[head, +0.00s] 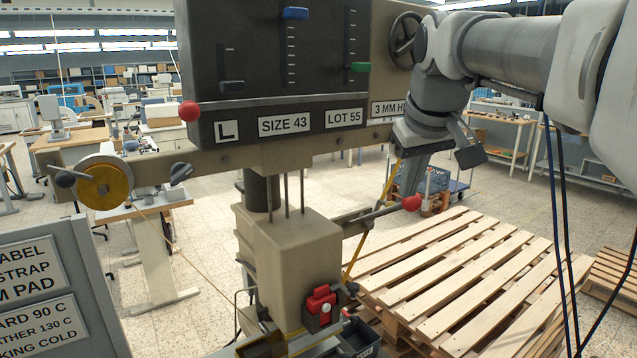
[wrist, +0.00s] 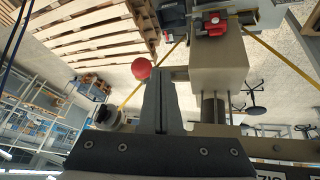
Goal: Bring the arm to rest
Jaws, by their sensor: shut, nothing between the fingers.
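My gripper (head: 408,188) hangs from my arm at the upper right of the head view, fingers pointing down beside the stamping machine. In the wrist view my gripper (wrist: 162,84) shows its two grey fingers closed together, with nothing held. A red ball knob (head: 411,202) on a lever sits just below the fingertips in the head view. The knob also shows in the wrist view (wrist: 141,68), slightly left of the fingertips. Whether the fingers touch the knob or lever, I cannot tell.
The machine's beige column (head: 290,260) stands left of my gripper, its dark label panel (head: 280,60) above. A second red knob (head: 189,111) is at the panel's left. A wooden pallet (head: 470,275) lies to the lower right. A sign board (head: 45,290) stands at the lower left.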

